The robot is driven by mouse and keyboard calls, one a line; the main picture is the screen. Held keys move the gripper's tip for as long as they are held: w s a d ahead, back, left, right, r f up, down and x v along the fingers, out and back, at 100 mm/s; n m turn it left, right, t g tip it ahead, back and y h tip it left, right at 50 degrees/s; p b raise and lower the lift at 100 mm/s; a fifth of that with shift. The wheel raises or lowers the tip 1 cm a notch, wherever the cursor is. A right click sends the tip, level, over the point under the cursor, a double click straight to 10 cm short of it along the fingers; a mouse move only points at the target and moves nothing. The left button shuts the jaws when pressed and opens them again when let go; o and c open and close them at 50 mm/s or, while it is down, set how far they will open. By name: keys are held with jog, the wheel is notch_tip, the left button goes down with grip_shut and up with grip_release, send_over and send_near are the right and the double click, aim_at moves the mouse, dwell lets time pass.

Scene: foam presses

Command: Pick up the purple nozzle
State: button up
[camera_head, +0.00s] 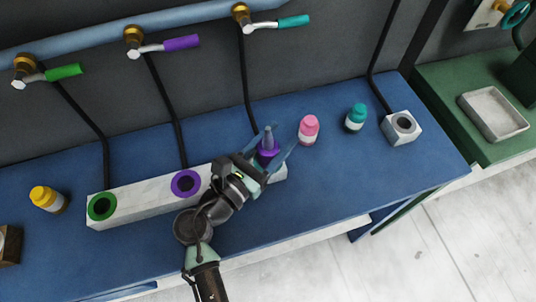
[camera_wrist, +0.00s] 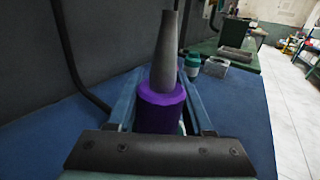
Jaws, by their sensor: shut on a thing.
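The purple nozzle (camera_head: 268,147) has a grey tapered tip and a purple collar. In the head view it stands upright between the fingers of my gripper (camera_head: 272,155), over the right part of the white block (camera_head: 142,205). In the wrist view the nozzle (camera_wrist: 163,100) is in the middle, tip up, with the blue fingers of my gripper (camera_wrist: 162,112) on both sides. My gripper is shut on it. The lower part of the nozzle is hidden behind the gripper body, so I cannot tell whether it touches the block.
The white block has a green-ringed hole (camera_head: 102,206) and a purple-ringed hole (camera_head: 186,183). A pink bottle (camera_head: 309,130) stands close right of my gripper. A teal bottle (camera_head: 355,118) and a small white block (camera_head: 401,128) are farther right.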

grip_shut()
